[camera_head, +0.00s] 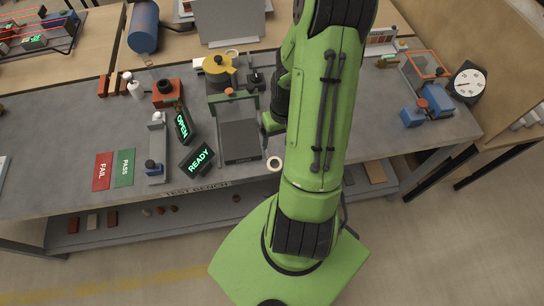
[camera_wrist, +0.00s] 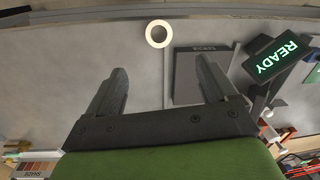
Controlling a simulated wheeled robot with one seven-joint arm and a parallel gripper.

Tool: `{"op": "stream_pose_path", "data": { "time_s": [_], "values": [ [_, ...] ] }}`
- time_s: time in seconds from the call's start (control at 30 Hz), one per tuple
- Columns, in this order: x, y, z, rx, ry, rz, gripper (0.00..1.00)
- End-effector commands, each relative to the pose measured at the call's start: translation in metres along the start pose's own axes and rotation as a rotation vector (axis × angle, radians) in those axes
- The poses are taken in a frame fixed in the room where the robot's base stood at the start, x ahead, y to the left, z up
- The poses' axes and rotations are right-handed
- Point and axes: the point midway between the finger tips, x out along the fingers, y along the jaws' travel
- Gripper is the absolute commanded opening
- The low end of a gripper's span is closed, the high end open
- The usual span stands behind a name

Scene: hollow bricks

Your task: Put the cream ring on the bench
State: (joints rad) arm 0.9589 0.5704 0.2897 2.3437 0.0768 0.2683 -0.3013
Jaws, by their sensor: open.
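The cream ring (camera_head: 268,165) lies flat on the grey test bench (camera_head: 330,165) close to its front edge, beside the front right corner of a dark plate. In the wrist view the cream ring (camera_wrist: 149,34) shows at the top, beyond my fingertips and apart from them. My gripper (camera_wrist: 162,66) is open with nothing between its two dark fingers, above the bench. In the head view my gripper is mostly hidden by my arm.
The dark plate fixture (camera_head: 240,142) stands left of the ring. A READY sign (camera_head: 197,160) and an OPEN sign (camera_head: 183,127) stand farther left. A yellow round part (camera_head: 219,66) is behind. A gauge (camera_head: 467,82) and blue vise (camera_head: 434,102) are at right.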

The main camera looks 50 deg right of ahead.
Motion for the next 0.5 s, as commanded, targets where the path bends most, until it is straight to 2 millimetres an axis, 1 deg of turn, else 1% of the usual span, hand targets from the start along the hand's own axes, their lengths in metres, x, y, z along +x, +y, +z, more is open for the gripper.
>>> {"op": "stream_pose_path", "data": {
  "time_s": [0.03, 0.23, 0.3, 0.5],
  "values": [
    [0.017, -0.001, 0.002, 0.0, -0.009, -0.005, 0.85],
    [0.068, -0.001, 0.002, -0.001, -0.007, -0.004, 0.85],
    [0.081, -0.001, 0.001, -0.001, -0.006, -0.004, 0.85],
    [0.103, -0.001, 0.001, -0.001, -0.005, -0.003, 0.85]
  ]
}}
